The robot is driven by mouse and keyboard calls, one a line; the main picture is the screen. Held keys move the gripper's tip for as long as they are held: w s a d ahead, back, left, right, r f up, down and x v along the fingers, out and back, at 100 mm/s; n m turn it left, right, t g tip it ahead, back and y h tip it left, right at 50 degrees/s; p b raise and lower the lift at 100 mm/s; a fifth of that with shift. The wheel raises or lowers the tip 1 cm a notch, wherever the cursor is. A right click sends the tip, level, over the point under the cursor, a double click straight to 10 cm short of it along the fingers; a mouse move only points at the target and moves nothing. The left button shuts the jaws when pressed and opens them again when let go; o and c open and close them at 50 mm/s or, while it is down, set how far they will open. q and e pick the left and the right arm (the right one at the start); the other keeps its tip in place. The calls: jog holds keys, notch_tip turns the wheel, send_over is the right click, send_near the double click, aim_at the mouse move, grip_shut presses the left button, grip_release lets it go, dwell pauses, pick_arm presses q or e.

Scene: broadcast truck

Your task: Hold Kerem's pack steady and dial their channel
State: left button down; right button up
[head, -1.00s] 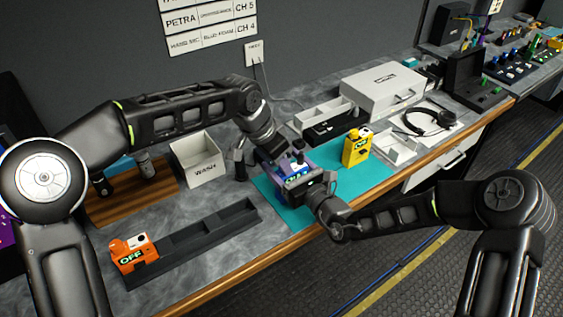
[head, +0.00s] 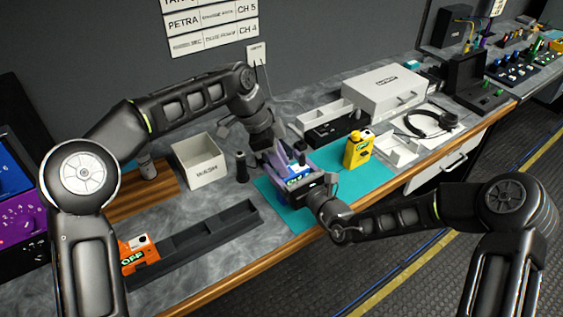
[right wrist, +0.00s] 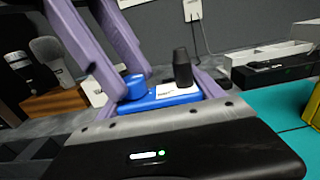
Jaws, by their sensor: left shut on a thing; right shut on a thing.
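A blue pack (head: 294,182) with a green-lit display stands on the teal mat (head: 272,198). In the right wrist view the pack (right wrist: 181,97) shows a white label, a blue knob (right wrist: 134,87) and a black antenna stub (right wrist: 182,68) on top. My right gripper (head: 305,187) is shut on the pack from the front right. My left gripper (head: 288,169) reaches down from the back left. Its purple fingers come down on both sides of the knob and it is shut on it. The grippers hide much of the pack, and I cannot read its display.
A yellow pack (head: 358,150) stands to the right on the mat. An orange pack (head: 138,250) sits in a long black rack (head: 205,232), partly behind my left arm.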

dwell(0.3)
pick_arm(q)
jog(key=c, duration=1.2)
grip_release()
jog(key=v, duration=0.7)
jog(key=shift+a+r, duration=0.1)
jog(key=shift+r, duration=0.15)
pick_arm(e)
jog(key=o, duration=1.6)
jog(key=shift+s, duration=0.1)
